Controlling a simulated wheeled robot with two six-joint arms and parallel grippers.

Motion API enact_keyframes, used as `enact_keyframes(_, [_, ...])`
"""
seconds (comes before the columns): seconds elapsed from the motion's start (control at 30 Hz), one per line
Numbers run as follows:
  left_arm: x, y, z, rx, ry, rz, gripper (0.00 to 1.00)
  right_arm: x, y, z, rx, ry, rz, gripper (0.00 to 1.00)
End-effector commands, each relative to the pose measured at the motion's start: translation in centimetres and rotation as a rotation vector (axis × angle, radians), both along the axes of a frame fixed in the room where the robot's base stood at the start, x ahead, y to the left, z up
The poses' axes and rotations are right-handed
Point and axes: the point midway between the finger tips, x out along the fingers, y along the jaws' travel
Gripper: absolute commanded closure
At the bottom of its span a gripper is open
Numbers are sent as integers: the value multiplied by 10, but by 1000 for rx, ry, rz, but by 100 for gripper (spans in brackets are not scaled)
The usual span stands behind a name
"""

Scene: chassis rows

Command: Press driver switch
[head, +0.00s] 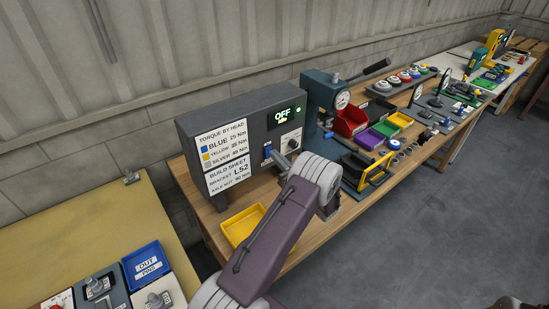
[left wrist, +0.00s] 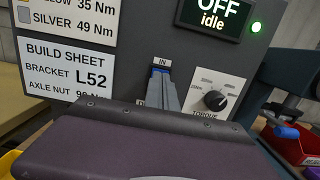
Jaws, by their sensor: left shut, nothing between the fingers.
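The dark grey driver box (head: 240,112) stands on the wooden bench, with a lit screen (head: 282,116) reading OFF; the left wrist view shows "OFF idle" on the screen (left wrist: 211,12) and a green lamp (left wrist: 256,27) beside it. A blue switch (head: 267,152) sits low on its front; its blue top also shows in the left wrist view (left wrist: 160,69), under an IN label. My left gripper (head: 277,158) is shut and empty, its fingertips right in front of the switch and hiding its lower part. I cannot tell whether they touch it. My right gripper is not in view.
A black torque knob (left wrist: 215,100) is just right of the fingers. A yellow bin (head: 243,226) lies below the box, and red (head: 349,121), purple (head: 369,139) and green bins stand to the right. A press with a gauge (head: 342,99) stands beside the box.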

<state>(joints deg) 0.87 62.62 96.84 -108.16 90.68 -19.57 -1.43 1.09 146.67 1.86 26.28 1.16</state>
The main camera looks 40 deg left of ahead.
Motion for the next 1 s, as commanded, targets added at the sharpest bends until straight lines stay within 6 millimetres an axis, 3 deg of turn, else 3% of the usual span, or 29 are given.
enact_keyframes(0.23, [-26, -72, 17, 13, -13, -7, 100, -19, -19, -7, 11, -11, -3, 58])
enact_keyframes(0.4, [-30, -100, 15, 7, -5, -5, 100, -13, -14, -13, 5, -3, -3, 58])
enact_keyframes(0.7, [-39, -123, 21, 9, -7, 0, 100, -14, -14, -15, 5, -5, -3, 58])
enact_keyframes(1.0, [-36, -120, 19, 5, -4, 0, 100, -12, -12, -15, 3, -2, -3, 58])
